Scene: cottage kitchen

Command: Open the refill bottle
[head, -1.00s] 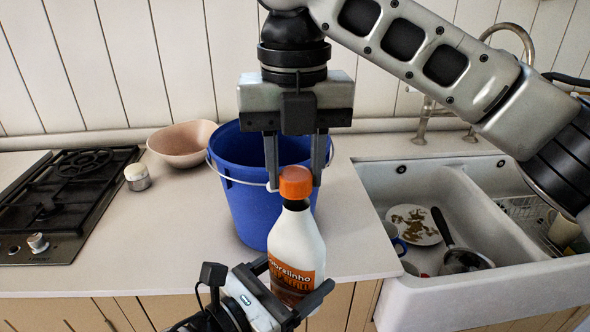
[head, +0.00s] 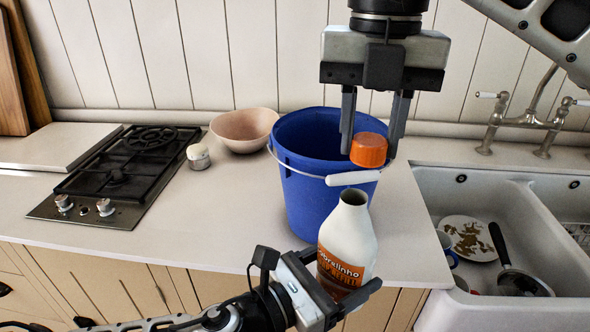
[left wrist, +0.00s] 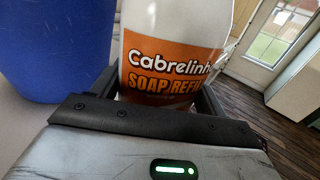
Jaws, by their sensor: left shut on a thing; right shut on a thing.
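The refill bottle (head: 348,242) is white with an orange soap label and stands upright at the counter's front edge, its neck open and bare. My left gripper (head: 342,290) is shut around its lower body; in the left wrist view the bottle (left wrist: 172,62) sits between the fingers (left wrist: 160,100). The orange cap (head: 369,150) is off the bottle, above and slightly right of the neck. My right gripper (head: 372,140) points down and is shut on the cap. The bottle's base is hidden by the left gripper.
A blue bucket (head: 312,200) with a white-gripped handle stands just behind the bottle. A pink bowl (head: 244,130), a small white-topped jar (head: 199,156) and a black hob (head: 130,165) are to the left. A sink (head: 450,190) with dishes is right. The front left counter is clear.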

